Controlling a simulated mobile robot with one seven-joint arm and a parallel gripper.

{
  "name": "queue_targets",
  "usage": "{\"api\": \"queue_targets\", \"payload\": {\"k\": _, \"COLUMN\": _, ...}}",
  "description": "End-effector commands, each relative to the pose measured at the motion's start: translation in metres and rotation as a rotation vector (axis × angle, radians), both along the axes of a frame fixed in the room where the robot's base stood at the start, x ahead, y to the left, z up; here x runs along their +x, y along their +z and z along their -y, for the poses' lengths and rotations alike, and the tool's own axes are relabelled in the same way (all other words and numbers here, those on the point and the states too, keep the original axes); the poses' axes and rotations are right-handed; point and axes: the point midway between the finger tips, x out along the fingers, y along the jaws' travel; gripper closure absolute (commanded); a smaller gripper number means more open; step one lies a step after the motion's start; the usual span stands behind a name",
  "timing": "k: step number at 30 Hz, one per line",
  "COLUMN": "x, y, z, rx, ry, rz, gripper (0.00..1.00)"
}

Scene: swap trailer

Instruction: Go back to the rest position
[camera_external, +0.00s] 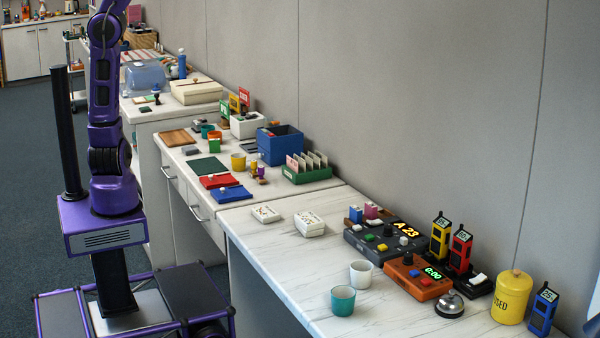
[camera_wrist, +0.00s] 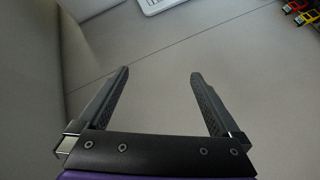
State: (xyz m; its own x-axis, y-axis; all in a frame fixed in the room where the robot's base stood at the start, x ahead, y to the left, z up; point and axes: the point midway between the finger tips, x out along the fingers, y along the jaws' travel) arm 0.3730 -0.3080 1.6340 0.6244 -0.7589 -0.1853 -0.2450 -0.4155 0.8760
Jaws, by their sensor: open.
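My gripper (camera_wrist: 157,85) shows in the wrist view with its two dark fingers wide apart and nothing between them. Behind the fingers is a plain grey panelled surface. In the external view my purple arm rises from its column at the left and runs out of the top of the picture, so my gripper is hidden there. My arm stands clear of the counters, on their left side.
A marble-topped counter (camera_external: 290,262) holds cups, an orange timer box (camera_external: 417,278), radios and a yellow canister (camera_external: 512,297). Farther back, a desk bears coloured trays, a blue bin (camera_external: 280,146) and a green card holder (camera_external: 307,172). Dark floor (camera_external: 45,150) lies open at left.

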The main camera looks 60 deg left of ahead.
Motion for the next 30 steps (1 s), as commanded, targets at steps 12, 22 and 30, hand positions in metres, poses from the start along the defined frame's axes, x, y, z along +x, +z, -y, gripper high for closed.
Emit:
{"api": "queue_targets", "payload": {"k": 12, "x": -0.076, "y": -0.018, "z": 0.115, "rx": 0.2, "ry": -0.201, "rz": 0.212, "gripper": 0.0}}
{"api": "queue_targets", "payload": {"k": 22, "x": -0.051, "y": -0.091, "z": 0.138, "rx": 0.417, "ry": -0.154, "rz": 0.215, "gripper": 0.0}}
{"api": "queue_targets", "payload": {"k": 30, "x": -0.011, "y": -0.166, "z": 0.104, "rx": 0.633, "ry": -0.028, "rz": 0.168, "gripper": 0.0}}
